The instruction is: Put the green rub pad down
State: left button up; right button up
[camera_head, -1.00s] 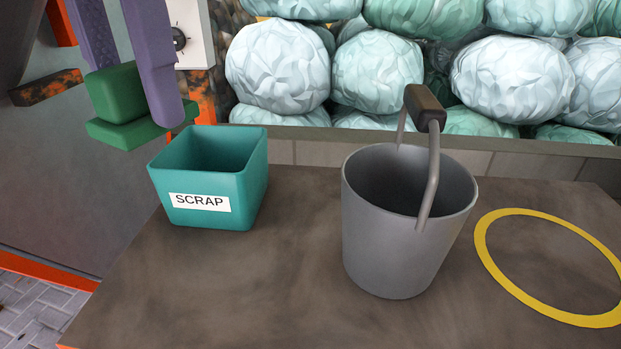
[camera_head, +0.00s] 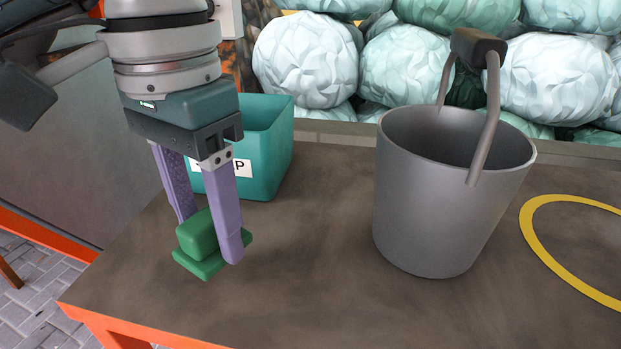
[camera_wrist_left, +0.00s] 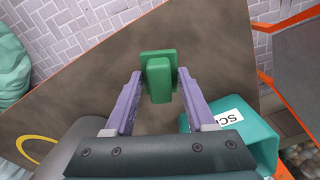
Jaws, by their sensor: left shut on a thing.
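The green rub pad (camera_head: 198,238) has a block-shaped grip on a wider flat base. My left gripper (camera_head: 208,235) is shut on its block, with one purple finger on each side. In the head view the pad is in front of the teal scrap bin, over the left part of the brown tabletop (camera_head: 310,260). I cannot tell whether its base touches the table. The left wrist view also shows the pad (camera_wrist_left: 158,78) between the fingers, with the table behind it. My right gripper is in neither view.
The teal scrap bin (camera_head: 270,150) stands just behind my left gripper. A grey bucket (camera_head: 440,210) with a raised handle stands right of centre. A yellow ring (camera_head: 545,250) marks the table at the right. The table's front middle is clear. Wrapped bales (camera_head: 305,60) are stacked behind.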

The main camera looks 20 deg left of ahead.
pick_arm(q)
notch_tip(320, 180, down, 3)
jog(key=shift+r, duration=0.2)
jog(key=shift+f+b, duration=0.15)
jog(key=shift+b, duration=0.3)
jog(key=o, duration=1.2)
